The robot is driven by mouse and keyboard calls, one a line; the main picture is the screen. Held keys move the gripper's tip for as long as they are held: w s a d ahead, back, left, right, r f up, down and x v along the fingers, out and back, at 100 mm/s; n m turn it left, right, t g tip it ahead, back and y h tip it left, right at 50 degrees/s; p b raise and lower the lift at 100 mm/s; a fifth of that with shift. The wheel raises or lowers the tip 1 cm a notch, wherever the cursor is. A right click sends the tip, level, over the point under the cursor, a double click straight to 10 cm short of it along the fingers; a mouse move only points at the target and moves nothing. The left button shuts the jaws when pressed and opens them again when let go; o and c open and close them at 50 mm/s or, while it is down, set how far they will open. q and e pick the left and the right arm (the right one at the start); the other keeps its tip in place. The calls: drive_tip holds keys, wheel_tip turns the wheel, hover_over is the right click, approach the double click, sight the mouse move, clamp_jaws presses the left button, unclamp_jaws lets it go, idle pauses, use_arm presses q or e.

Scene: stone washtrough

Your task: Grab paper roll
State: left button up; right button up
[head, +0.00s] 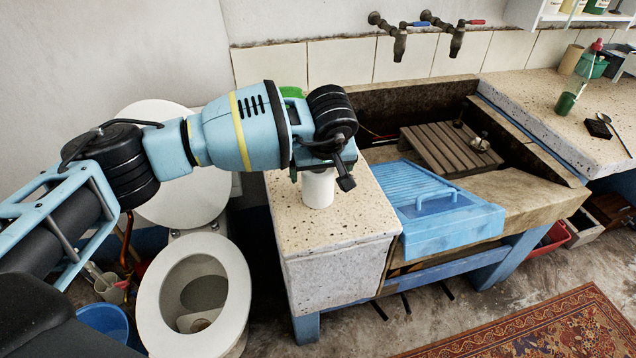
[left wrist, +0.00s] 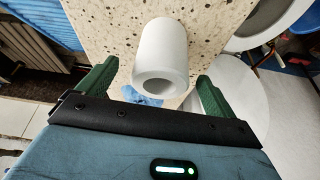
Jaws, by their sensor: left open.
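The white paper roll (head: 318,188) stands upright on the near left end of the speckled stone counter (head: 350,228). Its upper part is hidden behind my left gripper (head: 319,172) in the head view. In the left wrist view, the paper roll (left wrist: 160,48) shows its hollow end and lies between the two green fingers of my left gripper (left wrist: 157,74). The fingers are open, with a visible gap on each side of the roll. My right gripper is in neither view.
A blue ribbed board (head: 440,210) with a handle is right of the roll. The stone trough with a wooden slatted rack (head: 450,148) lies beyond. Two taps (head: 456,40) are on the wall. A toilet (head: 195,295) stands left of the counter, near a blue bucket (head: 104,322).

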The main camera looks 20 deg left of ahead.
use_arm(q)
drive_tip(key=shift+x, duration=2.55)
drive_tip(key=shift+a, duration=0.15)
drive_tip(key=c, duration=1.1)
drive_tip(key=shift+o, duration=0.2)
drive_tip(key=shift+r, duration=0.1)
drive_tip(key=shift+r, duration=0.45)
drive_tip(key=v, duration=0.2)
drive_tip(key=shift+a+r, duration=0.15)
drive_tip(key=shift+r, duration=0.25)
drive_tip(key=s+d+r, duration=0.1)
drive_tip(key=s+d, duration=0.1)
drive_tip(key=s, duration=1.3)
drive_tip(key=shift+r, duration=0.2)
